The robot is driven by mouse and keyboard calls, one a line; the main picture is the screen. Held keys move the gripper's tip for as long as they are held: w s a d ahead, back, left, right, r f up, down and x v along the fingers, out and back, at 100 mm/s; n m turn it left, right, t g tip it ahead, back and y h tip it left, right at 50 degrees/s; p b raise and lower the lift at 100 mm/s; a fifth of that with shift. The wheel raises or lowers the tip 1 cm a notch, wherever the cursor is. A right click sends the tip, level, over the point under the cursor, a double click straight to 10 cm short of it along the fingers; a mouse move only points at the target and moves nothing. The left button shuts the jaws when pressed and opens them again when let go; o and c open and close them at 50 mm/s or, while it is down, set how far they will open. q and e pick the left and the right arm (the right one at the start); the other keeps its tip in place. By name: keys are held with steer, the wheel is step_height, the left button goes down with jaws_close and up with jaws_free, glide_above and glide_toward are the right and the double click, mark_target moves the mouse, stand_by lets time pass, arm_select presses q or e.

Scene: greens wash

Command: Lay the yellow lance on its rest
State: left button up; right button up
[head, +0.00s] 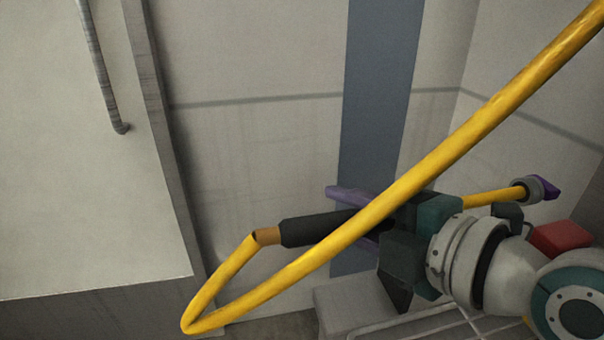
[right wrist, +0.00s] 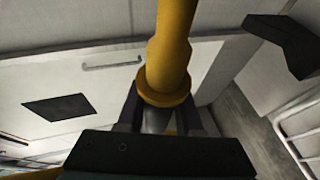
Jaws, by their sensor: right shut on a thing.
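The yellow lance (head: 492,197) shows at the right in the head view, with a grey and purple nozzle end. Its black grip (head: 320,228) sticks out to the left of my right gripper (head: 362,216), which is shut on the lance. The yellow hose (head: 440,160) crosses in front of the gripper and hides part of the hold. It loops at the bottom and joins the grip at a brass fitting (head: 267,236). In the right wrist view, a yellow tube with a collar (right wrist: 165,85) stands between the fingers. I cannot make out the rest for certain. My left gripper is not in view.
A pale panel with a bar handle (head: 105,70) fills the left. Pale walls and a blue-grey vertical strip (head: 378,90) stand behind. A pale ledge and wire rack (head: 430,325) lie below the gripper. A dark bracket-like piece (right wrist: 285,42) shows upper right in the wrist view.

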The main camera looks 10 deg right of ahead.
steer(key=shift+f+b, duration=3.5)
steer(key=shift+f, duration=0.75)
steer(key=o, duration=0.9)
steer(key=shift+o, duration=0.2)
steer(key=p+v, duration=0.1)
steer(key=v, duration=0.9)
steer(key=shift+p, duration=0.35)
steer(key=shift+w, duration=0.1)
